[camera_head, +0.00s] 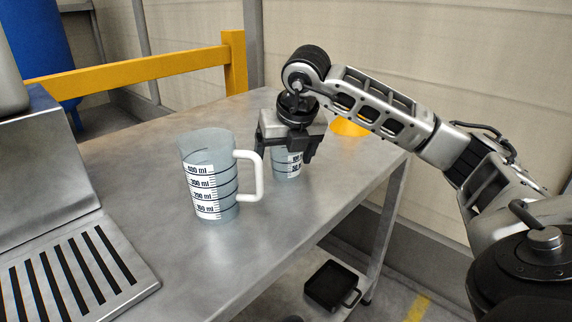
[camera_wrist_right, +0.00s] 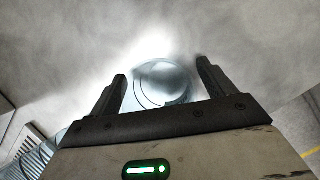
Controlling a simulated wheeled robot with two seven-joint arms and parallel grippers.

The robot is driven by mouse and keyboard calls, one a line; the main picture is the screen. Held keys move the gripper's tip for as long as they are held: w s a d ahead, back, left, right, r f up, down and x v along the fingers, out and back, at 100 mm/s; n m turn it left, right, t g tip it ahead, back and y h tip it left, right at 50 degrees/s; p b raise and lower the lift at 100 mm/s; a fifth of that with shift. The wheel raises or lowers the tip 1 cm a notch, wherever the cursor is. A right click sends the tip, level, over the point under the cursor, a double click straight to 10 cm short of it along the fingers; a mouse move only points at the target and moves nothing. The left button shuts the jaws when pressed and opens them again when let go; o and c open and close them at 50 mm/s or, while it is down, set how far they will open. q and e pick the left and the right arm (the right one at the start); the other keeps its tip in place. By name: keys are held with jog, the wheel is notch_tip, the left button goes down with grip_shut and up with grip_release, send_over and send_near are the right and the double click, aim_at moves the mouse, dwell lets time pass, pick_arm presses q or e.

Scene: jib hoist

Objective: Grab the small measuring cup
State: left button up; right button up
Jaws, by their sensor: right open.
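The small measuring cup (camera_head: 285,165) stands on the metal table, behind and to the right of the large measuring jug (camera_head: 208,178). Its upper part is hidden by my right gripper (camera_head: 286,152) in the head view. My right gripper is open and points down over the cup. In the right wrist view the round cup (camera_wrist_right: 163,84) lies between the two fingers of the gripper (camera_wrist_right: 162,82), with a gap on each side. The large jug has a white handle, printed ml marks and stands upright. My left gripper is not in view.
The metal table (camera_head: 130,165) has free room behind the jug. A yellow object (camera_head: 347,127) sits behind my right arm. A slotted drip tray (camera_head: 70,275) is at the lower left. A yellow rail (camera_head: 150,70) runs behind the table. A black tray (camera_head: 331,286) is on the floor.

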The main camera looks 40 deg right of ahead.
jog(key=shift+f, duration=0.2)
jog(key=c, duration=1.1)
jog(key=shift+o, duration=0.2)
jog(key=shift+r, duration=0.15)
